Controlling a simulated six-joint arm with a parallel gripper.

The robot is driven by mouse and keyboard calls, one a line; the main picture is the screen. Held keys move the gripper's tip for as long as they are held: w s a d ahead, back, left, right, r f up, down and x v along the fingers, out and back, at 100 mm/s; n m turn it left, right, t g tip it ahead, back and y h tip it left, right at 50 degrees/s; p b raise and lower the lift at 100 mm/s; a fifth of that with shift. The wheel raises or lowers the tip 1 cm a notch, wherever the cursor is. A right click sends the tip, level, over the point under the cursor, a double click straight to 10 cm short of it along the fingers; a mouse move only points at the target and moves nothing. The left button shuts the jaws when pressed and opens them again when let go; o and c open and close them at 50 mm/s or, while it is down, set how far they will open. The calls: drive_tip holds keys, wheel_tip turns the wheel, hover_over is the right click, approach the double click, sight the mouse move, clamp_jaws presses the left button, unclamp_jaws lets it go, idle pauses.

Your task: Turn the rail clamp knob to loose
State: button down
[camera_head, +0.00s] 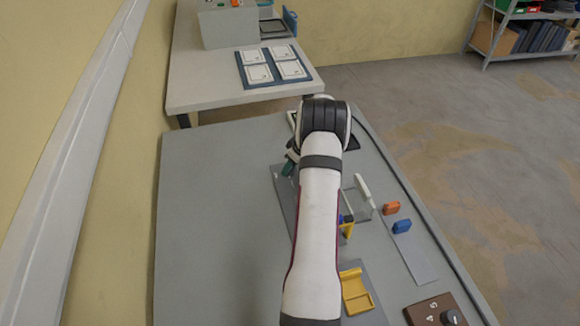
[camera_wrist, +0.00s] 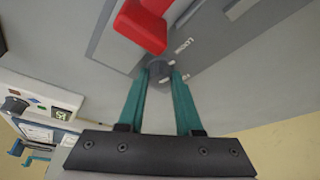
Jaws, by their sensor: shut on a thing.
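In the wrist view, a small dark round knob (camera_wrist: 158,68) sits on the grey plate between the tips of my gripper's teal fingers. My gripper (camera_wrist: 160,77) is shut on this knob. White lettering on the plate lies just right of the knob, too small to read surely. A short white mark shows beside the knob. A red block-like part (camera_wrist: 141,26) stands right behind the knob. In the head view, my arm hides the knob; only a bit of my gripper's teal finger (camera_head: 288,168) shows left of the arm.
On the table, right of my arm, are a clear box with a white bar (camera_head: 364,188), an orange block (camera_head: 391,208), a blue block (camera_head: 402,226), a yellow tray (camera_head: 355,293) and a brown dial box (camera_head: 438,311). The table's left side (camera_head: 215,220) is clear.

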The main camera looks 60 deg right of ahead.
drive_tip(key=shift+n+y, duration=0.4)
drive_tip(key=shift+n, duration=0.7)
drive_tip(key=shift+f, duration=0.1)
drive_tip(key=c, duration=0.9)
unclamp_jaws()
drive_tip(key=shift+o, duration=0.2)
drive_tip(key=v, duration=1.6)
drive_tip(key=shift+w+d, duration=0.1)
